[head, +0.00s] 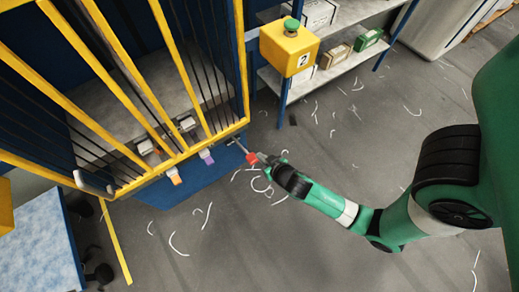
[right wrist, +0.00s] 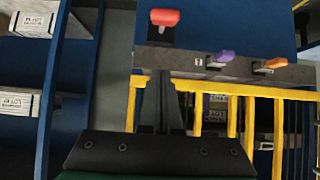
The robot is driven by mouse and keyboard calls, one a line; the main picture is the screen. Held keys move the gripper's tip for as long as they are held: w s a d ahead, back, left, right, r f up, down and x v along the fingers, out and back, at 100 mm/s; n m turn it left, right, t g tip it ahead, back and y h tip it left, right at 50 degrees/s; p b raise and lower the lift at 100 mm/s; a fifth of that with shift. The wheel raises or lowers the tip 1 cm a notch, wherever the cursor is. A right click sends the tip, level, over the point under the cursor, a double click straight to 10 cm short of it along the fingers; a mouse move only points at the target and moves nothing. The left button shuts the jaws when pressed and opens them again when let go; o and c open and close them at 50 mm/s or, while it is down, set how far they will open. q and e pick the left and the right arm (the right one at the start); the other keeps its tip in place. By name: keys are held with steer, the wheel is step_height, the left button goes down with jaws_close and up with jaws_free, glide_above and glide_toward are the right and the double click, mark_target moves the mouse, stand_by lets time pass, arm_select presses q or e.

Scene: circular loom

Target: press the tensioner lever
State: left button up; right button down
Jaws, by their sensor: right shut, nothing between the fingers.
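A red-handled lever (head: 251,157) sticks out on a thin metal rod from the right end of the loom's front edge. I take it for the tensioner lever, but no readable label confirms this. It also shows at the top of the right wrist view, where its red handle (right wrist: 165,18) sits on a dark stem. My right gripper (head: 268,160) is shut and empty close to the red handle, coming from the right. Whether they touch, I cannot tell. A purple lever (head: 207,157) and an orange lever (head: 174,176) sit further left along the edge. My left gripper is not in view.
The loom's yellow bars (head: 118,87) rise beside the levers. A yellow box with a green button (head: 287,50), marked 2, stands behind my right gripper. Shelves with boxes (head: 338,52) are at the back. The grey floor on the right is open, with scattered white strands.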

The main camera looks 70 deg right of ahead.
mark_target(255, 159)
steer(key=b+x, duration=0.4)
steer(key=x, duration=0.5)
steer(key=shift+f, duration=0.25)
steer(key=shift+s+a+f+b, duration=0.25)
steer(key=shift+f+b, duration=0.25)
steer(key=shift+f, duration=0.1)
steer(key=shift+s+a+f+b, duration=0.2)
steer(key=shift+s+f+b, duration=0.1)
steer(key=shift+f+b, duration=0.2)
steer(key=shift+s+a+f, duration=0.2)
steer(key=shift+s+f, duration=0.05)
steer(key=shift+f, duration=0.1)
steer(key=shift+w, duration=0.1)
